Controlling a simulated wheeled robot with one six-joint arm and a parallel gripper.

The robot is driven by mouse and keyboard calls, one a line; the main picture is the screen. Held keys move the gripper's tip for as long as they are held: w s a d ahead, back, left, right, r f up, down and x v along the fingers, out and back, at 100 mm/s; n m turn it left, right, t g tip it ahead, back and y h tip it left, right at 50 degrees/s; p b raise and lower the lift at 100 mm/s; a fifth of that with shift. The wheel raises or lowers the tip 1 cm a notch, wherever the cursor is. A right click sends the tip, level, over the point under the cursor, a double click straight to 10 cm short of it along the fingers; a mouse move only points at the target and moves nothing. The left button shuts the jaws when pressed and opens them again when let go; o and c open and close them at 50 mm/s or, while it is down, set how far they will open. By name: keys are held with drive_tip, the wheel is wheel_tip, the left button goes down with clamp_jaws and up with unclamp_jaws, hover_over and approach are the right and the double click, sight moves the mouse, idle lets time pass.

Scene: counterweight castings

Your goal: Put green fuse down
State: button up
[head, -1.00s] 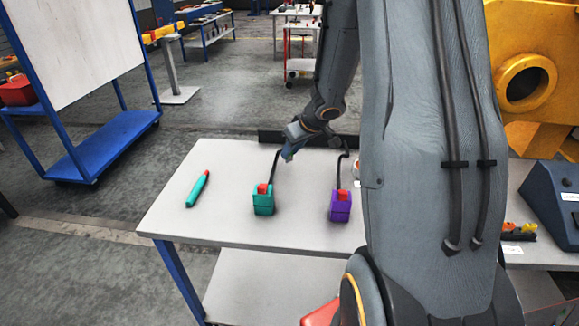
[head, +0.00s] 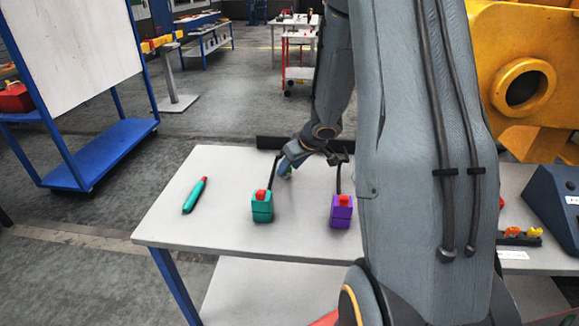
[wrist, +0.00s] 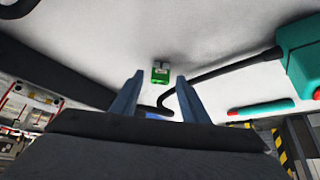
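The green fuse (wrist: 160,74) is a small green block with a pale marking. In the wrist view it shows against the white table top, between and slightly beyond the fingertips of my gripper (wrist: 160,80). The two blue-grey fingers stand apart, with a gap on each side of the fuse, so my gripper is open and not clamped on it. In the head view my gripper (head: 284,164) is low over the back of the table (head: 222,172). A bit of green shows beside the fingers there, mostly hidden.
A teal box (head: 262,206) and a purple box (head: 341,211), both with red tops and black cables, stand on the table. A teal pen-like item (head: 195,195) with a red tip lies at left. A black bar (head: 275,142) edges the back. The table's front left is clear.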

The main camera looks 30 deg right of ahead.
drive_tip(key=shift+r, duration=0.25)
drive_tip(key=s+a+r+h+p, duration=0.15)
drive_tip(key=s+r+p, duration=0.35)
drive_tip(key=r, duration=0.7)
drive_tip(key=s+a+m+g+b, duration=0.1)
drive_tip(key=s+a+g, duration=0.3)
drive_tip(key=s+a, duration=1.1)
drive_tip(key=shift+s+a+m, duration=0.3)
drive_tip(key=shift+s+m, duration=0.3)
drive_tip(key=shift+s, duration=0.45)
drive_tip(key=shift+f, duration=0.1)
